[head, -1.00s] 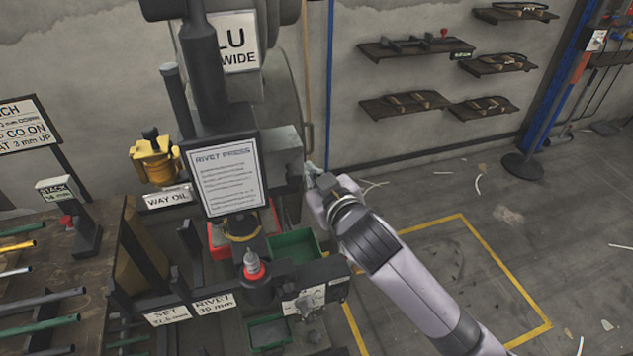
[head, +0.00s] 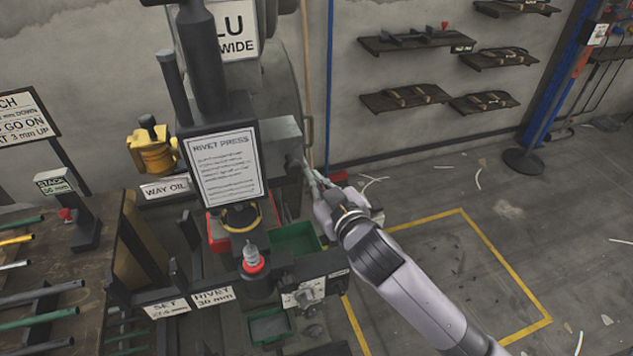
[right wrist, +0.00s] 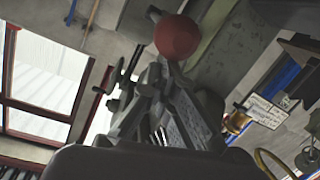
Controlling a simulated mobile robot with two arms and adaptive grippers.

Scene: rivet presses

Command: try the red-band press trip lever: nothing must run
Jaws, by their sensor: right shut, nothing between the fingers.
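The rivet press (head: 205,110) stands at centre left in the head view, with a printed sheet on its front. A red ring (head: 252,267) circles the post low at its front. My right gripper (head: 308,170) is at the right side of the press head, fingers shut and pointing up-left. In the right wrist view, a red ball knob (right wrist: 178,37) shows just beyond the shut right gripper (right wrist: 150,85). I cannot tell whether they touch, nor whether the knob belongs to the trip lever. The knob does not show clearly in the head view. My left gripper is out of view.
A green bin (head: 294,243) sits right of the press post, with a smaller green tray (head: 268,327) below. A yellow oil can (head: 151,150) is at left, above a bench (head: 85,275) with rods. Wall shelves (head: 405,97) hang at right.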

